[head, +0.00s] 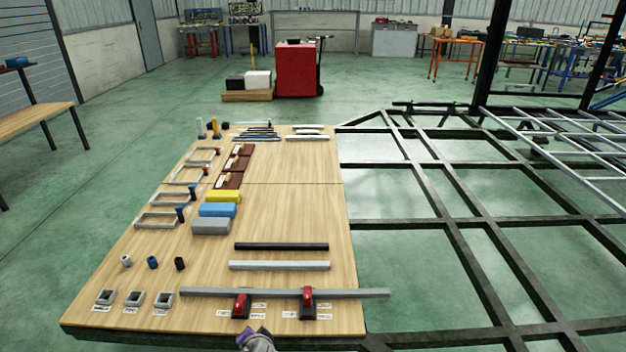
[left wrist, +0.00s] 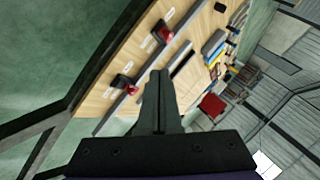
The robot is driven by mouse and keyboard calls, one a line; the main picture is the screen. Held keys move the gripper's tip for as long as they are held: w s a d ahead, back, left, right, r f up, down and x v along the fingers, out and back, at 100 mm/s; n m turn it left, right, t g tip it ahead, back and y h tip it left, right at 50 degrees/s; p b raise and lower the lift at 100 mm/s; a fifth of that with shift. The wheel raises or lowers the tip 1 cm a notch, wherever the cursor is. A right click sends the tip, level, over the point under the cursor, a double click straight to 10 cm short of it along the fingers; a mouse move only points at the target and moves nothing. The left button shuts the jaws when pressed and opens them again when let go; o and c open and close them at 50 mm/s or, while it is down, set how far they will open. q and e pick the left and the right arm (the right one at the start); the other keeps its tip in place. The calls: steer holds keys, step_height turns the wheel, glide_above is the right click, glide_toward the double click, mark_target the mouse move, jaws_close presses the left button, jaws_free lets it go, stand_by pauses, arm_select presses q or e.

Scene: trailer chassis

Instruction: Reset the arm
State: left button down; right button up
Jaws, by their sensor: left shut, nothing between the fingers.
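My left gripper (left wrist: 160,76) shows in the left wrist view, its two dark fingers together with nothing between them. Beyond it in that view are the wooden worktable and two red-and-black clamps. In the head view, a grey and purple piece of my arm shows at the bottom edge, just off the front of the wooden worktable (head: 130,275); its fingertips are not visible there. My right gripper is in neither view.
A long grey bar (head: 220,292) lies at the two red-and-black clamps (head: 241,305) (head: 308,302). Black and light bars, coloured blocks, frames and small parts lie on the table. The dark trailer chassis (head: 440,165) borders it on the right. Open green floor lies left.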

arm_select(q)
steer(key=s+a+r+n+g+h, duration=0.15)
steer(key=s+n, duration=0.25)
steer(key=s, duration=0.8)
steer(key=s+a+r+n+g+h, duration=0.1)
steer(key=s+r+n+g+h, duration=0.15)
steer(key=s, duration=1.05)
step_height(320, 180, up, 20)
steer(key=w+t+p, duration=0.1)
steer(key=w+p, duration=0.1)
steer(key=p, duration=1.6)
steer(key=shift+n, duration=0.45)
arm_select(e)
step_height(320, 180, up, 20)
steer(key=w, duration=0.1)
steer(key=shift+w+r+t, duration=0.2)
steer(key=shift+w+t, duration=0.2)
arm_select(q)
steer(key=shift+s+r, duration=0.1)
steer(key=shift+s, duration=0.05)
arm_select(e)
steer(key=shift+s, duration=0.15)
